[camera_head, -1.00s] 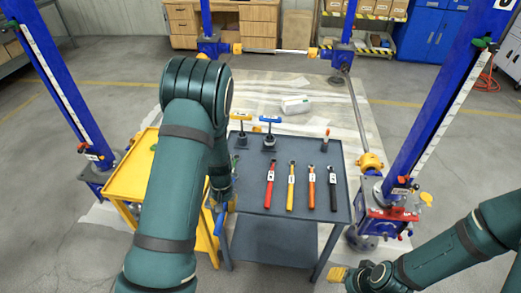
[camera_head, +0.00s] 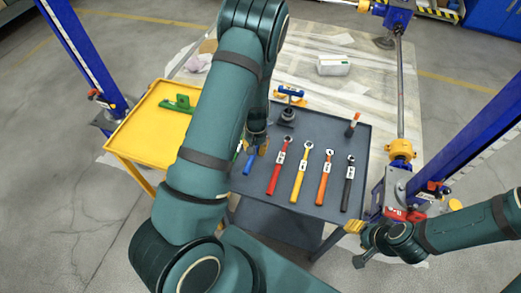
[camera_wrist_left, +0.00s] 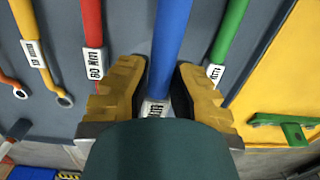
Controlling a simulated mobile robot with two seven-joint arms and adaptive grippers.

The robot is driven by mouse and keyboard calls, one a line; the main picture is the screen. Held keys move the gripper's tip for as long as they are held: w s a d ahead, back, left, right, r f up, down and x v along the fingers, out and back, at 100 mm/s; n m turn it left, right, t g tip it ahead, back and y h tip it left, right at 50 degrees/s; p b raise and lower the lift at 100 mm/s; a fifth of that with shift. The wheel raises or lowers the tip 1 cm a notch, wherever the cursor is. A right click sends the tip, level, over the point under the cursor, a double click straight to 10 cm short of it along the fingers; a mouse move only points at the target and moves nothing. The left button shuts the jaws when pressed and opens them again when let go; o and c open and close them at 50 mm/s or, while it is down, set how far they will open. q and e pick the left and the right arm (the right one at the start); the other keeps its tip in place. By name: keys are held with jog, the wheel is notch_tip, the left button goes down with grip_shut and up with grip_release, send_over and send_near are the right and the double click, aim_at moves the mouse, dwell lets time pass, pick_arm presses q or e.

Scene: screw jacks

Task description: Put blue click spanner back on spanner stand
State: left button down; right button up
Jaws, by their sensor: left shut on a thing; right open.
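The blue click spanner (camera_wrist_left: 170,45) is between the yellow fingers of my left gripper (camera_wrist_left: 158,88), which is shut on it. In the wrist view its handle lies roughly in line with the red spanner (camera_wrist_left: 92,25) on the left and the green spanner (camera_wrist_left: 228,35) on the right. In the head view its blue handle end (camera_head: 248,163) shows left of the red spanner, below my left gripper (camera_head: 258,145); my arm hides the rest. I cannot tell whether it touches the grey top (camera_head: 325,118). My right gripper (camera_head: 355,227) is open, near the cart's front right corner.
Yellow (camera_head: 299,180), orange (camera_head: 323,182) and black (camera_head: 348,188) spanners lie to the right of the red one. A yellow cart (camera_head: 145,125) with a green part (camera_head: 178,104) adjoins on the left. Blue jack columns flank the carts.

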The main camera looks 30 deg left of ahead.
aim_at(256, 163)
pick_arm(q)
jog(key=shift+w+f+b, duration=0.1)
jog(key=shift+f+b, duration=0.25)
jog(key=shift+f, duration=2.8)
jog(key=c, duration=1)
grip_release()
jog(key=shift+f, duration=0.1)
